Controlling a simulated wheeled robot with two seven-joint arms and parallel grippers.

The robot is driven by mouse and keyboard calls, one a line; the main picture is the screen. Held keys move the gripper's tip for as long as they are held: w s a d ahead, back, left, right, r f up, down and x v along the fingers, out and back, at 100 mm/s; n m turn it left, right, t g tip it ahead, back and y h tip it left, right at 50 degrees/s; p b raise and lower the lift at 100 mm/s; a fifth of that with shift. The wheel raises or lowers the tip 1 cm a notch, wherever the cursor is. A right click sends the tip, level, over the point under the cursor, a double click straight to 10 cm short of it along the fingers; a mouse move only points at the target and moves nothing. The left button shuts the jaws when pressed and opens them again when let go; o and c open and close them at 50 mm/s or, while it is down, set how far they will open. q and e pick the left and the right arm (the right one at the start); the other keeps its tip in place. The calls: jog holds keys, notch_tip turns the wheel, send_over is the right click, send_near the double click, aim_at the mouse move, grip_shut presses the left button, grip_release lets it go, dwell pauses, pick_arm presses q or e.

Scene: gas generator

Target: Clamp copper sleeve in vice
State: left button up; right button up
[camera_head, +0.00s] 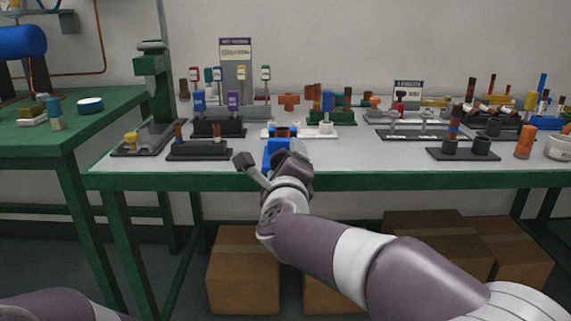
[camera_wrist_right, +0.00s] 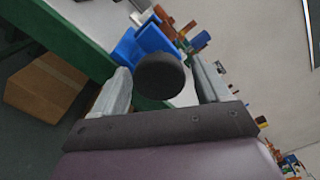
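A small blue vice (camera_head: 278,148) stands near the front edge of the white-topped bench. A copper-brown piece (camera_head: 283,131) shows at its top, perhaps the sleeve; whether the jaws touch it is too small to tell. My right gripper (camera_wrist_right: 162,82) is in front of the vice. Its fingers are apart, one on each side of a round black knob (camera_wrist_right: 161,75), with narrow gaps beside it. The vice's blue body (camera_wrist_right: 150,46) shows behind the knob in the right wrist view. Part of my left arm shows low at the left, its gripper out of frame.
Cardboard boxes (camera_head: 243,270) sit below.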

jog(key=s+p, duration=0.3)
jog(key=s, duration=0.9)
jog(key=shift+s, duration=0.35)
